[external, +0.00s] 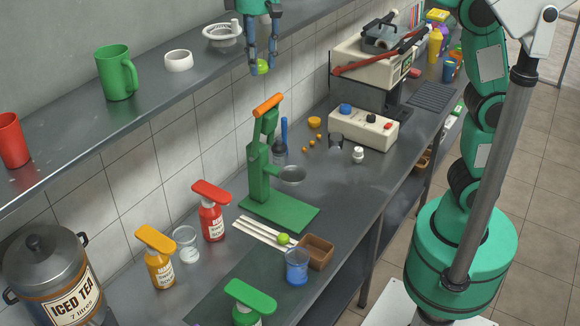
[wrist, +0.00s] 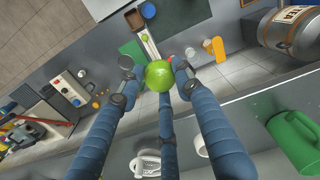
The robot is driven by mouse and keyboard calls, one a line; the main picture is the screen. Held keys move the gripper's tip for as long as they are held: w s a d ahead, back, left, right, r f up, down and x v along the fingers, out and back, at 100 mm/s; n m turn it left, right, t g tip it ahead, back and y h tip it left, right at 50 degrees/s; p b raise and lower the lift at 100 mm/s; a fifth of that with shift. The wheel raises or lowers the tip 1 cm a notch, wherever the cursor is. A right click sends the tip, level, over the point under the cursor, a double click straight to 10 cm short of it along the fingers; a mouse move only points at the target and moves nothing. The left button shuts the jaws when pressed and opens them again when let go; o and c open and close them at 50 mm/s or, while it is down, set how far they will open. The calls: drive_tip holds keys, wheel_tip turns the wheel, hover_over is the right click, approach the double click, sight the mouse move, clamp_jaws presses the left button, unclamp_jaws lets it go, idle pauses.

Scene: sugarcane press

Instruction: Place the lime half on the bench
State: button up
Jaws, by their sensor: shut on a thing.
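The lime half (external: 261,67) is bright green and rounded; in the wrist view (wrist: 160,75) it sits between the fingertips. My gripper (external: 262,64) is shut on it and points down, near the edge of the upper shelf and high above the bench. The grey bench (external: 345,195) runs along the tiled wall below. Another green lime piece (external: 283,239) lies on the bench by the white strips; it also shows in the wrist view (wrist: 144,37). The cut face of the held lime half is not clearly visible.
A green press (external: 258,175) with an orange handle stands below my gripper. The shelf (external: 160,95) holds a green mug (external: 116,72), a white ring and a juicer. Bottles, a beaker (external: 297,266) and a brown box (external: 317,252) crowd the front.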

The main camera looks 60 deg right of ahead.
drive_tip(key=n, duration=0.1)
hover_over(273, 290)
drive_tip(key=f, duration=0.1)
wheel_tip(273, 290, down, 53)
drive_tip(key=shift+w+f, duration=0.1)
wheel_tip(273, 290, down, 14)
drive_tip(key=shift+b, duration=1.15)
drive_tip(key=shift+f+b, duration=0.4)
drive_tip(key=shift+f, duration=1.5)
drive_tip(key=shift+f, duration=0.1)
